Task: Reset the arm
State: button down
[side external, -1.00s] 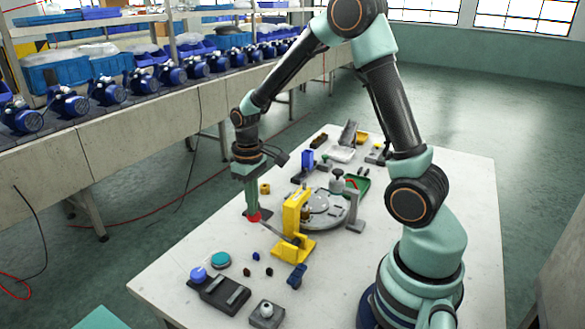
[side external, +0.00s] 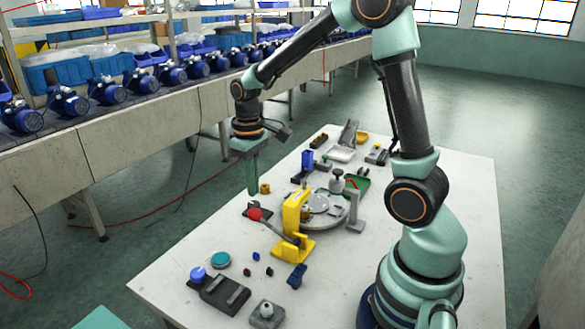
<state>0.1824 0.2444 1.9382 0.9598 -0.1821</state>
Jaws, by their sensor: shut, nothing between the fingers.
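My gripper (side external: 252,192) hangs pointing down over the left part of the white table (side external: 345,277). Its green fingers are shut with nothing between them. The fingertips are above and apart from the red knob (side external: 255,214). That knob is on the end of a dark lever (side external: 272,228), which slopes from the yellow stand (side external: 291,214) towards the left. The stand is upright beside a round grey plate (side external: 324,208). My arm reaches over the table from its base at the lower right.
A dark tray (side external: 219,294) with a blue knob, a teal disc (side external: 220,259) and a grey block (side external: 267,313) lie at the front. A blue holder (side external: 308,160) and a white tray (side external: 341,154) stand farther back. A conveyor with several blue pumps runs behind on the left.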

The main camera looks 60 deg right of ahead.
jog(key=shift+r, duration=0.55)
jog(key=s+a+r+t, duration=0.5)
jog(key=s+a+r, duration=0.2)
jog(key=s+r, duration=0.2)
jog(key=shift+s+r+t, duration=0.25)
jog(key=shift+r+t, duration=0.05)
jog(key=shift+r, duration=0.1)
dwell(0.6)
